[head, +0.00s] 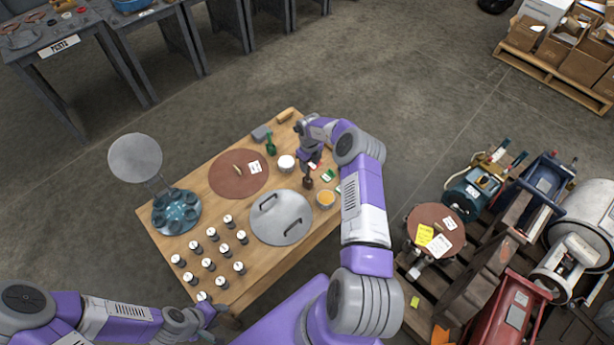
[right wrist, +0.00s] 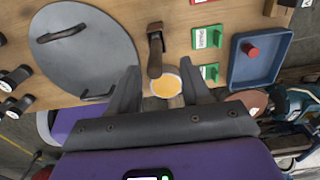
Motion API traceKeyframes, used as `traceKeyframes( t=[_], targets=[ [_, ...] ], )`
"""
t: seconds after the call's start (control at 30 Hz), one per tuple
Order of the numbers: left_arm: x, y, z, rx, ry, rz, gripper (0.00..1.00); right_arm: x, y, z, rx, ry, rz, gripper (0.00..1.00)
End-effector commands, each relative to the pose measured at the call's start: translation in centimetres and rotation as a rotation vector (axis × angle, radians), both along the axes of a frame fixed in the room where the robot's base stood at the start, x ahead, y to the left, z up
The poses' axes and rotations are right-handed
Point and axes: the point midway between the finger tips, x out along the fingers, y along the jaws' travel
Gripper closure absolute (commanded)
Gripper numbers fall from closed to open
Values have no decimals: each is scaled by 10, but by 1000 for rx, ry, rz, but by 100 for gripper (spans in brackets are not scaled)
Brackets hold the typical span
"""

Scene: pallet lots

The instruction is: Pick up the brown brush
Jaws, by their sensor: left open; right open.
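My left gripper (head: 212,318) is open near the table's near edge, beside the dark jars, far from the brush.
The grey lid with two handles (head: 282,218) and the bowl of orange stuff (head: 325,198) are close to the brush. A blue tray (right wrist: 258,58) with a red piece and green blocks (right wrist: 208,37) lie to its right. Several dark jars (head: 210,234) stand at the table's front left.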

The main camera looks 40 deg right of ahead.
Motion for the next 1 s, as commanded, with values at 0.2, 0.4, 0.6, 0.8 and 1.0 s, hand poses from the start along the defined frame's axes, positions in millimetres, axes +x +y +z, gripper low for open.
traceKeyframes(
  t=[0.2,0.4,0.6,0.8,1.0],
  targets=[
    [0,0,-15,0,0,0,57,2,7,-30,-1,0,4,52],
    [0,0,-22,0,0,0,57,2,6,-50,-3,-1,3,52],
    [0,0,-21,0,0,0,57,2,6,-48,-3,-2,4,53],
    [0,0,-21,0,0,0,57,2,6,-48,-3,-1,4,84],
    [0,0,-21,0,0,0,57,2,6,-48,-3,-1,4,100]
  ],
)
